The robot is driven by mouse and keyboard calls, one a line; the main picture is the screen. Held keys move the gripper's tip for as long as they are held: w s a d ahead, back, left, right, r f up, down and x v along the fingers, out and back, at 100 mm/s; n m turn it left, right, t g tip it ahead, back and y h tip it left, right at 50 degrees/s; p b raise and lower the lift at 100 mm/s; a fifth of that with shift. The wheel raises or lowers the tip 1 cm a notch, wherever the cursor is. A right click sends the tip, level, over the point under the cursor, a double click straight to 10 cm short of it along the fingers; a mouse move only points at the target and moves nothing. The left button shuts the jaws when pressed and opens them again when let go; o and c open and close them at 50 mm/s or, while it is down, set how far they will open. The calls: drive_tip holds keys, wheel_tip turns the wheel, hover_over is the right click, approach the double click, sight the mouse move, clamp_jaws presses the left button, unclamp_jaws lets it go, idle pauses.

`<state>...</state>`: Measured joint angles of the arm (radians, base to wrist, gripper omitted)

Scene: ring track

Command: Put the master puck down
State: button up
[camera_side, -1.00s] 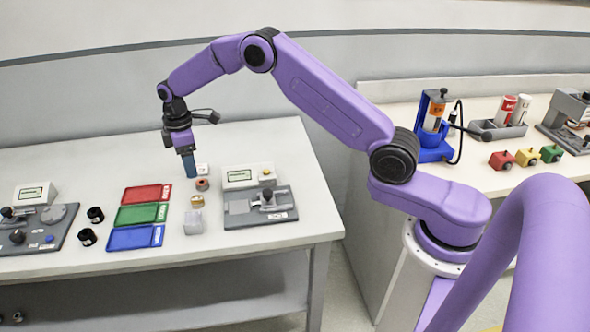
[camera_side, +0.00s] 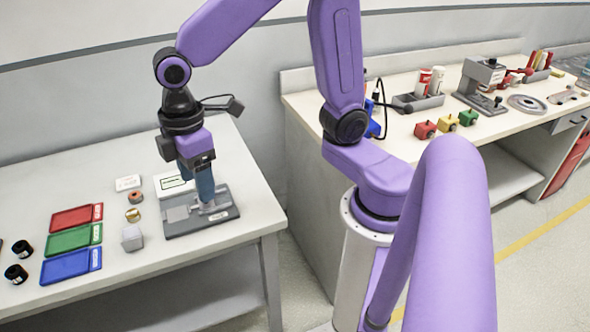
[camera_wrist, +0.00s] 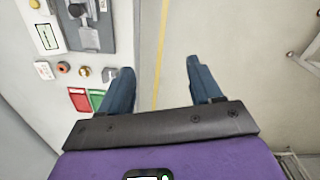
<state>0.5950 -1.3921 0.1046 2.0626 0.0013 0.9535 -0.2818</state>
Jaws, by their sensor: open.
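My gripper (camera_side: 206,197) is open, with nothing between its two blue fingers. In the wrist view my gripper (camera_wrist: 158,68) has bare floor behind the gap. In the side view its fingers overlap the grey fixture (camera_side: 180,222) and hide part of it. I cannot tell which piece is the master puck. A small reddish-brown round piece (camera_side: 135,197) and a gold-coloured one (camera_side: 133,215) stand on the table between the trays and the fixture. They also show in the wrist view as an orange-brown piece (camera_wrist: 63,68) and a gold piece (camera_wrist: 84,72), left of my fingers.
A grey cube (camera_side: 132,238) stands in front of the gold piece. Red (camera_side: 75,217), green (camera_side: 72,238) and blue (camera_side: 70,264) trays lie to the left, with two black cylinders (camera_side: 16,275) beyond. A display box (camera_side: 172,185) stands behind the fixture. A second bench (camera_side: 410,135) is to the right.

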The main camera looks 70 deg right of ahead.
drive_tip(key=s+d, duration=0.4)
drive_tip(key=s, duration=0.3)
drive_tip(key=s+d, duration=0.4)
drive_tip(key=s, duration=0.4)
drive_tip(key=shift+s+d+f, duration=0.25)
drive_tip(key=shift+s+f, duration=0.05)
drive_tip(key=shift+f, duration=0.15)
